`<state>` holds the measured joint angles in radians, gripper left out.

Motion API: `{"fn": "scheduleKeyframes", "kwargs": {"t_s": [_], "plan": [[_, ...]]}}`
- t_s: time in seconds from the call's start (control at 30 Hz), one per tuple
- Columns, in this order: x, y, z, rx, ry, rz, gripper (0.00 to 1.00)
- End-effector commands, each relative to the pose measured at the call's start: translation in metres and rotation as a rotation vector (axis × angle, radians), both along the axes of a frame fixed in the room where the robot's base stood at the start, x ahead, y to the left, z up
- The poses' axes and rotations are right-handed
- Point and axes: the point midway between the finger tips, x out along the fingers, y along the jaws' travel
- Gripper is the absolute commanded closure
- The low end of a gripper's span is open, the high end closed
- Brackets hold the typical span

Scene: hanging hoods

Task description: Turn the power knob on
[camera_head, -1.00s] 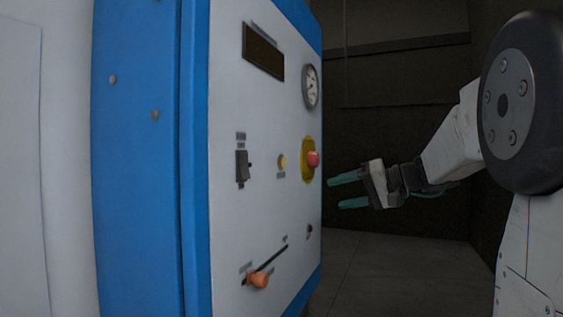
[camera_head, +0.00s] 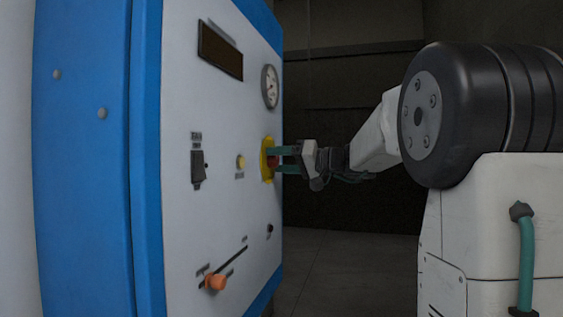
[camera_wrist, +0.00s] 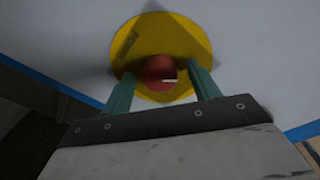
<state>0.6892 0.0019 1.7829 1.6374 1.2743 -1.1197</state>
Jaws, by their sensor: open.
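A white control panel (camera_head: 180,90) with blue edges stands on the left in the head view. A round red knob (camera_head: 273,162) sits on a yellow plate (camera_head: 265,147) near its right edge. My gripper (camera_head: 281,160) is open at the plate, its teal fingers reaching around the red knob. In the wrist view the red knob (camera_wrist: 158,73) lies between my two fingers, with the yellow plate (camera_wrist: 148,35) behind it. I cannot tell whether the fingers touch the knob. No label shows which control is the power knob.
The panel also carries a grey switch (camera_head: 198,167), a small yellow button (camera_head: 241,161), a gauge (camera_head: 270,87), a dark display (camera_head: 220,51) and an orange slider handle (camera_head: 216,282). Open floor (camera_head: 335,265) lies right of the panel, before a dark wall.

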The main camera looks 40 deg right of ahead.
Motion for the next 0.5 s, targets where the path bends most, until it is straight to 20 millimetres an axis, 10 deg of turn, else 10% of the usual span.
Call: {"fn": "scheduleKeyframes", "kwargs": {"t_s": [0.17,0.33,0.5], "plan": [[-0.0001,-0.0002,0.0001,0.0,0.0,0.0,0.42],[-0.0003,-0.0005,0.0,0.0,0.001,-0.001,0.84],[-0.0004,-0.0007,0.0,0.002,0.002,-0.001,0.84]]}}
